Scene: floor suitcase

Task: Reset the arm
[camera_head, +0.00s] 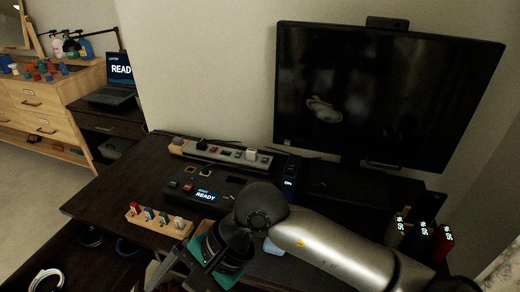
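My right arm comes in from the lower right and crosses the front of the dark desk (95,205). My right gripper (178,274) points down and left at the desk's front edge. Its dark fingers run toward the bottom of the picture, and I cannot make out clearly whether anything is between them. A green object (203,247) shows beside the gripper, partly hidden by it. My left gripper is not in view.
A large monitor (390,90) stands at the back. A power strip (225,152), a box reading READY (205,196) and a wooden block with coloured pieces (158,219) lie on the desk. Several lit-number devices (422,235) stand right. A laptop (118,75) sits on a left cabinet.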

